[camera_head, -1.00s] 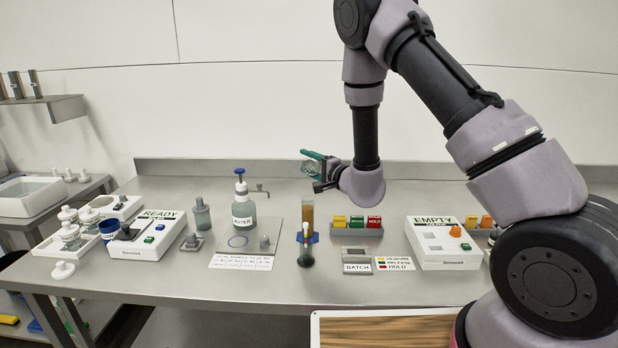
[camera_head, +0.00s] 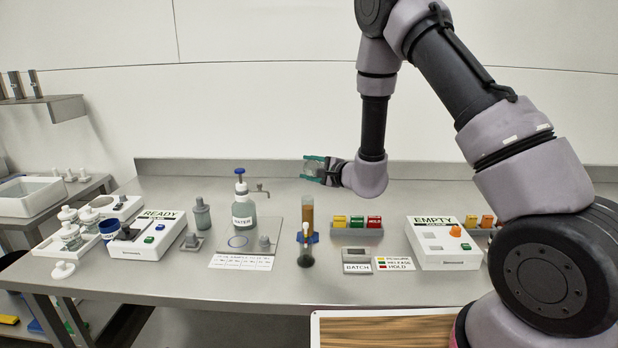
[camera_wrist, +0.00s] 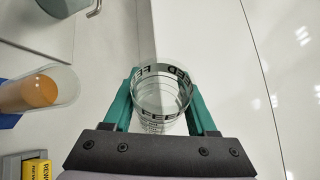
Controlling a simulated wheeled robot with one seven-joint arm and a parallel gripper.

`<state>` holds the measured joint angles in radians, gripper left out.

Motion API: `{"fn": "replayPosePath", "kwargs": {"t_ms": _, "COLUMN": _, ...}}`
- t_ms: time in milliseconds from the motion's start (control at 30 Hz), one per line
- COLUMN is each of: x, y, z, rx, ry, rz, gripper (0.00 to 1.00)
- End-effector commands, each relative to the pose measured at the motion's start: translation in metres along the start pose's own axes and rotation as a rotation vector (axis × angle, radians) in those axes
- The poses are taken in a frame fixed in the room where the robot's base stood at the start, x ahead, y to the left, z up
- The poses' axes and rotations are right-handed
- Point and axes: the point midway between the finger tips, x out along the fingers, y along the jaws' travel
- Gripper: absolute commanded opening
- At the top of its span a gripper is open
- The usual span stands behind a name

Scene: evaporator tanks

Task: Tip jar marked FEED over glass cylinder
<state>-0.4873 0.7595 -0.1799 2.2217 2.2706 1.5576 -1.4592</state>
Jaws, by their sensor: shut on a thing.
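My gripper (camera_head: 314,169) is shut on the clear jar marked FEED (camera_wrist: 163,92), whose lettered band shows between the green fingers in the wrist view. From the wrist view the jar looks empty, though its bottom is hard to make out. In the head view the jar is small and mostly hidden by the fingers. The glass cylinder (camera_head: 307,214) stands upright on the bench with amber-brown content, held by a blue clamp. My gripper is above and slightly behind its top. In the wrist view the cylinder (camera_wrist: 38,92) is to the left of the jar, apart from it.
A WATER bottle (camera_head: 243,207) with a blue pump stands left of the cylinder. A rack of coloured tags (camera_head: 356,232) and a BATCH box (camera_head: 357,260) are to its right. The READY box (camera_head: 150,236) and EMPTY box (camera_head: 441,243) stand farther out. The back wall is close behind the jar.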

Motion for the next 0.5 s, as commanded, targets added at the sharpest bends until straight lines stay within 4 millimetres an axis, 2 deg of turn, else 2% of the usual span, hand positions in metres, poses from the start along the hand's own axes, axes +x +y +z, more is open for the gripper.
{"fn": "replayPosePath", "kwargs": {"t_ms": 500, "x": 0.003, "y": 0.012, "z": -0.004, "rx": 0.278, "ry": -0.001, "rz": 0.113, "gripper": 0.00}}
